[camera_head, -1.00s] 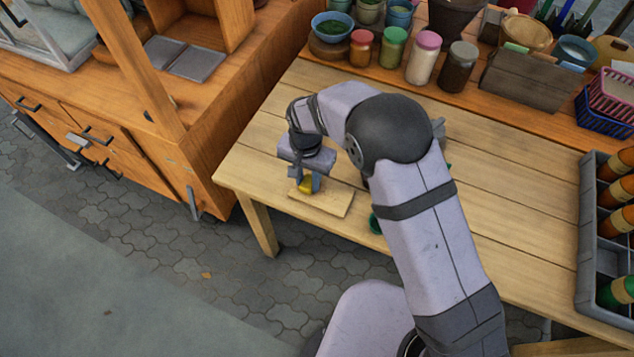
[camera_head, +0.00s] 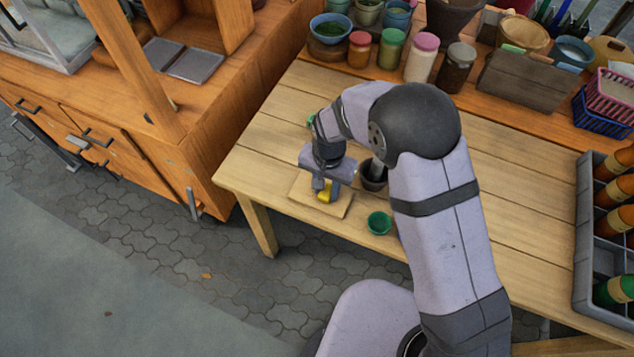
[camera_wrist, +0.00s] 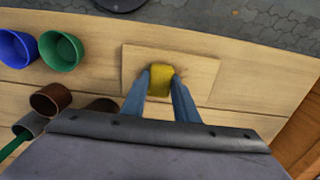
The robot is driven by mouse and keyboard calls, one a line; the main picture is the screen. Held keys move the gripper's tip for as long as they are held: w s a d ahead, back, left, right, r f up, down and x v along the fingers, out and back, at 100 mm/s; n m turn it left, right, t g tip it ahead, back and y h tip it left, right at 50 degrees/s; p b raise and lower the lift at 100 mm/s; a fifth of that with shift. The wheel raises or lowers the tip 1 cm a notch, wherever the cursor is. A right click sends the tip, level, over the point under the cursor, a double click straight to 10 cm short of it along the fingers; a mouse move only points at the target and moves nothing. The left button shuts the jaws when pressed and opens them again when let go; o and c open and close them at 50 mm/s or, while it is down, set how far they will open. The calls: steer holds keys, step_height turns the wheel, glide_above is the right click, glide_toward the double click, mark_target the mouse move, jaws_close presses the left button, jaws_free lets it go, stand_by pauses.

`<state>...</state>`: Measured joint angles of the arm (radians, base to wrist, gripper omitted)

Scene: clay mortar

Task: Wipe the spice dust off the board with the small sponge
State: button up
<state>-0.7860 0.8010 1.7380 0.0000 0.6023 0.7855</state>
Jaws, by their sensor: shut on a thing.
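The small yellow sponge (camera_head: 325,194) is between the fingers of my gripper (camera_head: 321,188), which is shut on it. It also shows in the wrist view (camera_wrist: 160,80), held between the two blue-grey fingertips, low over the middle of the light wooden board (camera_wrist: 200,66). I cannot tell whether the sponge touches the board. The board (camera_head: 335,208) lies on the table near its front left edge in the head view. The part under the sponge and gripper is hidden.
A green cup (camera_head: 379,222) stands right of the board, with a dark mortar (camera_head: 373,175) behind it. The wrist view shows a blue cup (camera_wrist: 17,47) and a brown cup (camera_wrist: 51,98). Jars line the back; a grey bottle crate (camera_head: 590,240) stands far right.

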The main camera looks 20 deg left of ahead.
mark_target(340, 201)
steer(key=shift+d+p, duration=0.35)
steer(key=shift+d, duration=1.65)
steer(key=shift+d+r+p, duration=0.15)
steer(key=shift+r+p, duration=0.55)
steer(key=shift+r, duration=0.6)
steer(key=shift+s+r+p, duration=0.1)
steer(key=shift+r+p, duration=0.5)
steer(key=shift+r, duration=0.1)
steer(key=shift+r+p, duration=1.7)
steer(key=shift+r, duration=0.45)
steer(key=shift+r+p, duration=0.1)
steer(key=shift+p, duration=1.45)
steer(key=shift+f, duration=0.2)
